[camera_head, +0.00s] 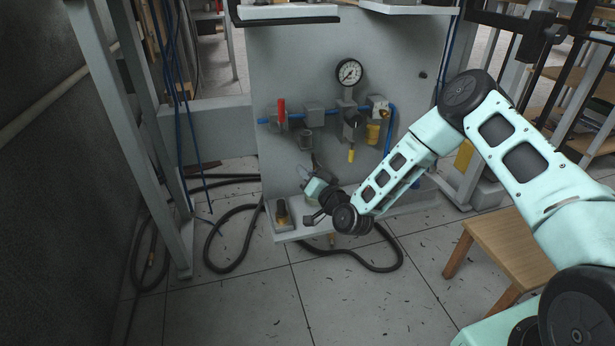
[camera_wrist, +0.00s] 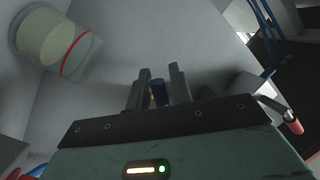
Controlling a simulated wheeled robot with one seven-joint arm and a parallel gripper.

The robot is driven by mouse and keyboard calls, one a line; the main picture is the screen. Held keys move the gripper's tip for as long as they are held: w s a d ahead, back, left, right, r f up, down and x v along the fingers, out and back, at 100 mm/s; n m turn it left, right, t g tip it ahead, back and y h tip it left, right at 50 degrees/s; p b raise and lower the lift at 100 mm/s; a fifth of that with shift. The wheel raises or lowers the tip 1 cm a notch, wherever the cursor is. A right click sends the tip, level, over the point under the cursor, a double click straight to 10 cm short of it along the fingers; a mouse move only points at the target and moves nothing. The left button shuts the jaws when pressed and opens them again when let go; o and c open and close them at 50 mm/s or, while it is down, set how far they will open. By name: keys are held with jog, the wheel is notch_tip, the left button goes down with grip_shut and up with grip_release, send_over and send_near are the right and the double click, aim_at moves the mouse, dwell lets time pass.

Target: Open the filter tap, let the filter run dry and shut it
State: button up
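My gripper (camera_head: 310,172) is low in front of the grey panel, under a small dark bowl (camera_head: 305,140), in the head view. In the wrist view its two fingers (camera_wrist: 160,88) stand apart. A small dark blue piece (camera_wrist: 158,93) shows in the gap between them; I cannot tell whether they touch it. A pale, clear cylinder with a red ring (camera_wrist: 52,42) is at upper left there.
A red lever (camera_head: 281,110) stands at the panel's left and a gauge (camera_head: 348,72) above. A yellow bowl (camera_head: 373,133) is at right. Black hose (camera_head: 225,262) loops on the floor. A wooden stool (camera_head: 510,245) is at right. A grey post (camera_head: 170,215) stands left.

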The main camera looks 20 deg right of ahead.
aim_at(313, 139)
grip_shut()
jog(key=r+m, duration=0.1)
jog(key=m, duration=0.2)
jog(key=r+m+t+p, duration=0.1)
jog(key=m, duration=0.3)
jog(key=a+r+m+t+h+p, duration=0.1)
jog(key=m, duration=0.2)
jog(key=shift+m, duration=0.4)
jog(key=shift+t, duration=0.3)
dwell(0.3)
grip_release()
